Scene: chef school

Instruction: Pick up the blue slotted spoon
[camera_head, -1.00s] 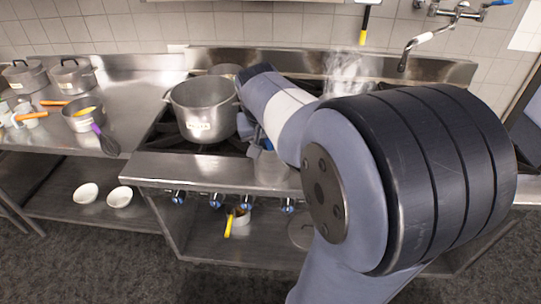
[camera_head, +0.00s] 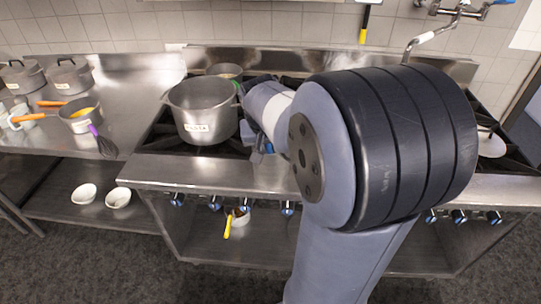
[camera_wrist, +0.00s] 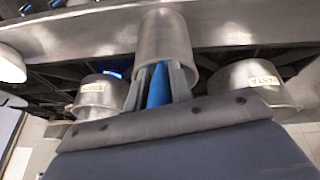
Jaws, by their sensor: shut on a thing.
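In the wrist view my gripper (camera_wrist: 157,88) is shut on a blue piece, which looks like the handle of the blue slotted spoon (camera_wrist: 157,86). The slotted end is not visible. A plain metal cylinder (camera_wrist: 164,38) lies just beyond the fingertips; I cannot tell whether the spoon is inside it or in front of it. In the head view my arm hides the spoon, and only a little of my gripper shows right of the pasta pot.
The pasta pot (camera_head: 202,112) stands on the stove; it also shows in the wrist view (camera_wrist: 250,92), opposite another labelled pot (camera_wrist: 98,98). Two white bowls (camera_head: 84,193) sit on the lower shelf.

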